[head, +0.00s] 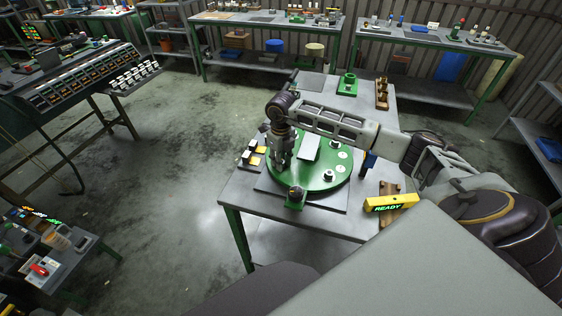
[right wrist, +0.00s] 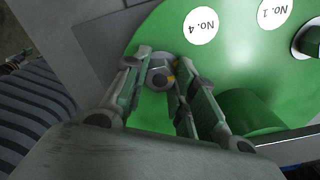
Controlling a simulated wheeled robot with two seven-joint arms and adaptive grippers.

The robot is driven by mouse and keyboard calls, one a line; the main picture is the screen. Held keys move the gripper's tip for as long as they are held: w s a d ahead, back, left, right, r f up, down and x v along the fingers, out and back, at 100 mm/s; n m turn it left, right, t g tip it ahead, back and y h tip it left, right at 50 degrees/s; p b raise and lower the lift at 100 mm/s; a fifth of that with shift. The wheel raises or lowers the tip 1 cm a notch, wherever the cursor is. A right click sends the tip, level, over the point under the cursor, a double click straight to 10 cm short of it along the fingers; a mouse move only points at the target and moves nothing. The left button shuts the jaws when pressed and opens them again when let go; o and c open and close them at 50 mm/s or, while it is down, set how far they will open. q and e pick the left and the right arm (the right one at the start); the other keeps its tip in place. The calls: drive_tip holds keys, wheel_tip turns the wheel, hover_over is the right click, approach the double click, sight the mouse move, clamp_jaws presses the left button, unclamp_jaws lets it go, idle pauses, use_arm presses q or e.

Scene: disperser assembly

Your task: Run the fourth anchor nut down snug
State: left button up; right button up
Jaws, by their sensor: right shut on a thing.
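The round green plate (head: 318,184) lies on the work table, with white round labels and nuts around its rim. My right gripper (head: 279,160) points down over the plate's left side. In the right wrist view my right gripper (right wrist: 166,66) has its fingertips shut on a grey nut (right wrist: 160,78) beside the "No. 4" label (right wrist: 201,25). The nut's dark centre hole shows, but its underside and seating are hidden. Another nut (head: 328,175) sits at the plate's front right, and one (head: 329,145) at its back right. My left gripper is not in view.
A white block (head: 310,148) stands on the plate. A small green fixture (head: 295,199) is at the plate's front edge. A yellow READY bar (head: 391,203) is at the table's right. Small black and yellow parts (head: 251,155) lie left. A green fixture (head: 347,83) stands at the back.

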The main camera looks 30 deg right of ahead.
drive_tip(key=shift+m, duration=0.8)
drive_tip(key=o, duration=1)
drive_tip(key=shift+r, duration=6.05)
